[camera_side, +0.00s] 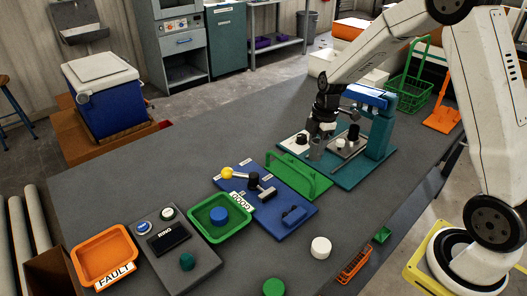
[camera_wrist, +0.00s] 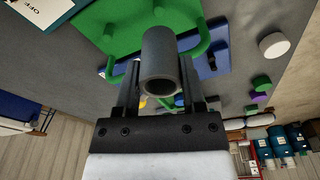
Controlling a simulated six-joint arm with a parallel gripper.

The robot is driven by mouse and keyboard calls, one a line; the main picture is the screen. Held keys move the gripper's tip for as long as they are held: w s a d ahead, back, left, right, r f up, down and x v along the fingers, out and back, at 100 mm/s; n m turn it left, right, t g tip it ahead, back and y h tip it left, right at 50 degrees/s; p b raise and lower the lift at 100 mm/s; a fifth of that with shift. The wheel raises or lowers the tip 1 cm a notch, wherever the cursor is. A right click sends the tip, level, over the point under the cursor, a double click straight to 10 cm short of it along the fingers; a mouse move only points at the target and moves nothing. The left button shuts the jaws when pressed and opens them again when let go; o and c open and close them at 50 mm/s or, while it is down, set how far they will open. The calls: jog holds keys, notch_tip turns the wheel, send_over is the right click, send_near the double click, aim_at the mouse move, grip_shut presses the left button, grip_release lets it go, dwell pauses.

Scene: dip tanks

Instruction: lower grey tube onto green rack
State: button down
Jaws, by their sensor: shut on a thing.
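My gripper (camera_side: 322,130) is shut on the grey tube (camera_side: 315,150). In the wrist view, the grey tube (camera_wrist: 158,48) stands between the two fingers of my gripper (camera_wrist: 160,95), its open end facing the camera. The green rack (camera_side: 312,193) is a flat green base with a raised curved rail, on the table just below and in front of the tube in the side view. The green rack (camera_wrist: 122,22) also shows behind the tube in the wrist view. I cannot tell whether the tube's lower end touches the rack.
A teal press-like stand (camera_side: 378,140) is close behind and right of my gripper. A blue board (camera_side: 285,222) with a yellow-knobbed lever adjoins the rack. A green tray (camera_side: 243,222), an orange tray (camera_side: 82,252) and a white cylinder (camera_side: 320,247) stand farther forward.

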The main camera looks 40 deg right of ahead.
aim_at(312, 173)
jog(key=shift+f, duration=1.95)
jog(key=shift+f, duration=2.1)
dwell(2.0)
jog(key=shift+c, duration=0.5)
grip_release()
jog(key=shift+o, duration=0.5)
jog(key=shift+r, duration=0.1)
